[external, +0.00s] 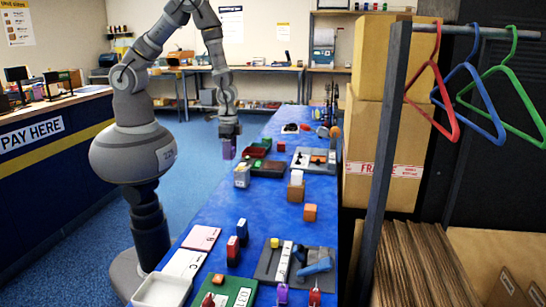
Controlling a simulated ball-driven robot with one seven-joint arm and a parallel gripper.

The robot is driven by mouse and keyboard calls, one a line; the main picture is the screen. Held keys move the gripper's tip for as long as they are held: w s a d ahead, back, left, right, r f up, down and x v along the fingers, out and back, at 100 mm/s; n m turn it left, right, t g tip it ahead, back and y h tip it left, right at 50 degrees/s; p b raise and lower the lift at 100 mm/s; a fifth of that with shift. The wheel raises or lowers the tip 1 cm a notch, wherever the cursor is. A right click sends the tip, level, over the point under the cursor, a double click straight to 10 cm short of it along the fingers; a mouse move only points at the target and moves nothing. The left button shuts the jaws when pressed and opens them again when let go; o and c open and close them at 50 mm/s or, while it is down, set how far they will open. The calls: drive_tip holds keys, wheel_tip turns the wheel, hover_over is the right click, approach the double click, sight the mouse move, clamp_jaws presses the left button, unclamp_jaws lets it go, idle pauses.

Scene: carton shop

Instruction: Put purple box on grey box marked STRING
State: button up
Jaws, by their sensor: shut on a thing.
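My gripper (229,137) is shut on a small purple box (227,150) and points straight down. The purple box hangs in the air near the left edge of the blue table (222,222). A small grey box (241,179) stands on the table below and slightly right of the purple box in the picture. Its front seems to bear a label, too small to read here. Something yellow shows at its top. The purple box is apart from the grey box.
A brown block with a white top (296,188) and an orange block (310,212) stand to the right. Bare blue table lies between.

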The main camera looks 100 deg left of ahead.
hover_over(243, 169)
drive_tip(key=shift+s+a+f+b, duration=0.1)
drive_tip(key=shift+s+f+b, duration=0.05)
drive_tip(key=shift+f+b, duration=0.95)
drive_tip(key=shift+f, duration=0.9)
drive_tip(key=shift+f, duration=0.15)
drive_tip(key=o, duration=1.1)
wheel_tip(243, 169, up, 12)
drive_tip(key=p, duration=0.4)
drive_tip(key=shift+r, duration=0.2)
